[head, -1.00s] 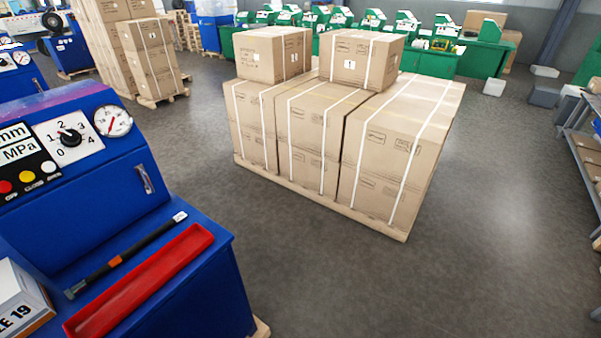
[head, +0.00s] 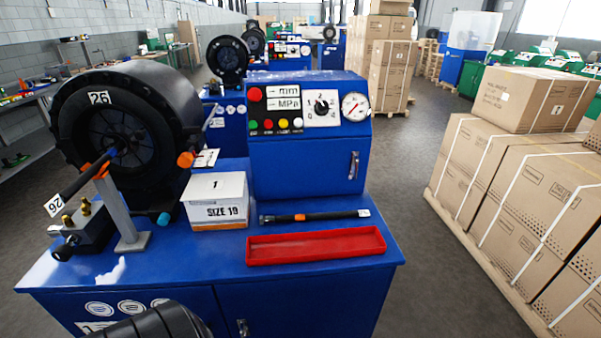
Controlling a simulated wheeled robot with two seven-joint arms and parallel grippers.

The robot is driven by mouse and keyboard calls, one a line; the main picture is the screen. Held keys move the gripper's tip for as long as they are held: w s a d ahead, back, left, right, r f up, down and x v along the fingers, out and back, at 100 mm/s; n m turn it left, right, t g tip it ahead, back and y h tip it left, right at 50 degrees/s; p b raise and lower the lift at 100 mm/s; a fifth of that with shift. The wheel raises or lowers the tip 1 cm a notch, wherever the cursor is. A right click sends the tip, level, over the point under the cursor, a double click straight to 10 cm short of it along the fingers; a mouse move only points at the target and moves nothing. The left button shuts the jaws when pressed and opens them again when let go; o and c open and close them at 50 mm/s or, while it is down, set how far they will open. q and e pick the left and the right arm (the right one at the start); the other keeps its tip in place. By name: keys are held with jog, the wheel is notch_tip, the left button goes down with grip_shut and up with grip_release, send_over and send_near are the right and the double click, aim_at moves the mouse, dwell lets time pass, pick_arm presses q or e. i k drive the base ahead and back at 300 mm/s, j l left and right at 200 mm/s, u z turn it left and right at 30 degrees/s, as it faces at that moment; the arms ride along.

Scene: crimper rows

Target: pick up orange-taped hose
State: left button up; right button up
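A short black hose (head: 335,215) with an orange band near its middle lies on the blue bench top (head: 215,262), behind the red tray. Its right end carries a white label and its left end has a dark metal fitting. A second black hose (head: 76,187), tagged 26, rests on a grey stand and points into the round black crimper head (head: 150,90). Orange shows where it meets the stand; I cannot tell if this is tape or part of the stand. Neither of my grippers is in view.
An empty red tray (head: 316,255) lies at the bench's front. A white SIZE 19 box (head: 216,200) stands left of the hose, and a blue control cabinet (head: 305,168) behind it. A dark ribbed object (head: 160,322) shows at the bottom edge. Strapped cartons (head: 530,200) stand right, across open floor.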

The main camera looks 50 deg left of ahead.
aim_at(264, 219)
jog(key=u, duration=1.45)
